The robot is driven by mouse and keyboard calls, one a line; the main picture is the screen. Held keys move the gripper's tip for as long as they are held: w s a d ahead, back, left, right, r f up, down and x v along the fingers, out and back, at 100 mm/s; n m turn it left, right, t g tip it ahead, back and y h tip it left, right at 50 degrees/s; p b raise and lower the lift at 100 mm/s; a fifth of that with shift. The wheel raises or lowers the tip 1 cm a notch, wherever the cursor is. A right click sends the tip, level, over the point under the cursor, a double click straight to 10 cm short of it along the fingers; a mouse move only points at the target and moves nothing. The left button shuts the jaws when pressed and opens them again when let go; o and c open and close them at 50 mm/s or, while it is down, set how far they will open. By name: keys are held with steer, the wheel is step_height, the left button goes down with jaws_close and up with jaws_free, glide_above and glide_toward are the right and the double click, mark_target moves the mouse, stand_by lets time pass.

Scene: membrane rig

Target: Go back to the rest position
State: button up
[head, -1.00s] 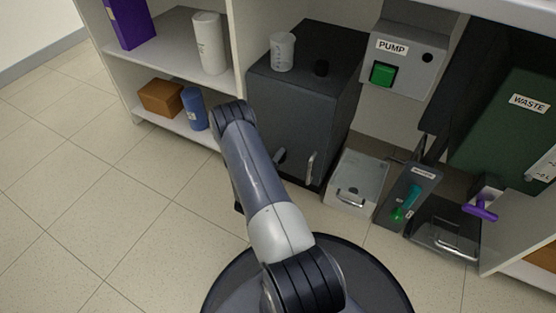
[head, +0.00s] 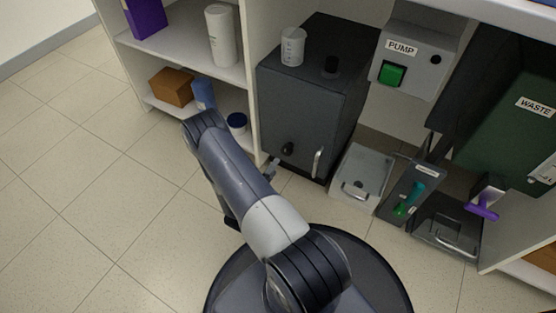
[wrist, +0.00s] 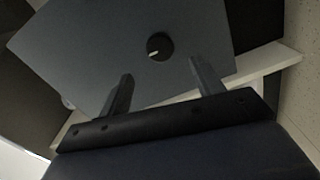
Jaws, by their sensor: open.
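My gripper (wrist: 162,84) is open and empty in the wrist view, its two fingers wide apart. It faces the front of the dark grey cabinet (wrist: 100,60), with a round black knob (wrist: 159,46) beyond the fingers. In the head view the arm reaches forward and left from my base. Most of the gripper is hidden behind the arm; a grey piece that looks like a fingertip shows low before the dark cabinet (head: 300,110). The knob (head: 288,149) and upright handle (head: 317,163) on that cabinet are clear of it.
A shelf unit at left holds a brown box (head: 171,87), a blue box and a white cylinder (head: 222,36). A beaker (head: 292,46) stands on the cabinet. A lidded grey box (head: 361,178) and a panel with a green handle (head: 409,195) stand right. The left floor is clear.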

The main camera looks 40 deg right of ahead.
mark_target(285, 152)
steer(key=shift+s+a, duration=0.3)
steer(key=shift+a, duration=0.3)
steer(key=shift+d, duration=0.1)
steer(key=b+x, duration=0.3)
steer(key=x, duration=0.7)
steer(key=shift+w+d, duration=0.1)
steer(key=shift+d, duration=0.2)
